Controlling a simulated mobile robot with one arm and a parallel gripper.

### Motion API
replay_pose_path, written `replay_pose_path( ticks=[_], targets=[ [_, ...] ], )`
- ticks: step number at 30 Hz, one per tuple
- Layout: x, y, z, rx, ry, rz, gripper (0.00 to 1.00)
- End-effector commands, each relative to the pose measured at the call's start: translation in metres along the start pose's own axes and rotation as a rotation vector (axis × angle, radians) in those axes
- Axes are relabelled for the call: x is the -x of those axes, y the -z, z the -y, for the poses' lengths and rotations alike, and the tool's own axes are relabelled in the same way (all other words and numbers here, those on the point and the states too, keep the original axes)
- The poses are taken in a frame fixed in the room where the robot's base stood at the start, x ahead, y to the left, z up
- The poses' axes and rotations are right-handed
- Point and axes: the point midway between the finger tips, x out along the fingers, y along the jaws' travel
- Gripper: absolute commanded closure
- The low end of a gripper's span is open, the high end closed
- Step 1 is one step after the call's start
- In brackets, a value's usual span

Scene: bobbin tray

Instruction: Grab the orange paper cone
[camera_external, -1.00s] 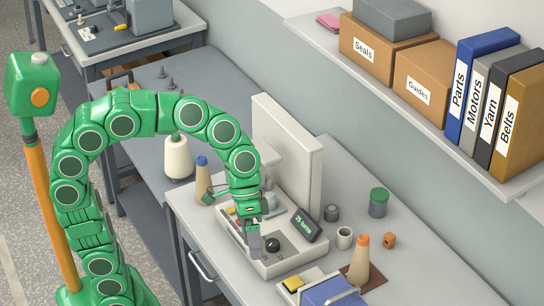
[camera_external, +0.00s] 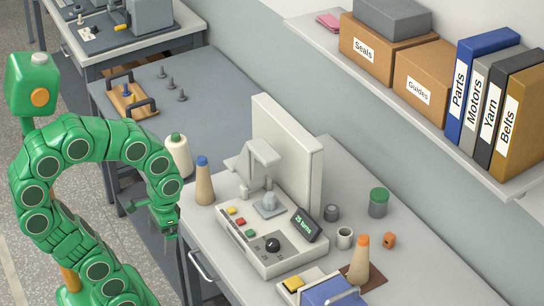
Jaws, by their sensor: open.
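The orange paper cone (camera_external: 358,268) is tan with an orange tip. It stands upright on a brown mat (camera_external: 375,278) near the front right of the grey bench. A similar cone with a blue tip (camera_external: 204,182) stands at the bench's left end. My gripper (camera_external: 168,228) is open and holds nothing that I can see. It hangs in front of the bench's left end, far to the left of the orange-tipped cone and apart from it. The fingertips are small and partly dark in this view.
A grey machine with buttons and a "25 turns" display (camera_external: 308,224) stands between my gripper and the orange-tipped cone. A white yarn cone (camera_external: 178,155) stands at the left.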

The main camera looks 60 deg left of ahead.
Motion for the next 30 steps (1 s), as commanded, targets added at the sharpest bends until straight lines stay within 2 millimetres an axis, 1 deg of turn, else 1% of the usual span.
replay_pose_path(
  ticks=[1, 3, 4, 5, 13, 17, 20, 23, 30],
  targets=[
    [0.000, 0.000, 0.000, 0.000, 0.000, 0.000, 0.09],
    [0.000, 0.000, 0.000, 0.000, -0.001, 0.000, 0.20],
    [0.000, 0.000, -0.001, 0.000, -0.001, 0.000, 0.22],
    [0.000, 0.000, -0.001, 0.000, -0.001, 0.000, 0.27],
    [0.000, 0.001, -0.001, 0.000, -0.002, 0.000, 0.27],
    [0.005, 0.009, -0.001, 0.021, 0.001, 0.000, 0.27],
    [0.015, 0.025, -0.001, 0.064, 0.006, -0.008, 0.27],
    [0.027, 0.048, -0.003, 0.126, 0.013, -0.014, 0.27],
    [0.056, 0.106, -0.009, 0.281, 0.032, -0.039, 0.27]
  ],
)
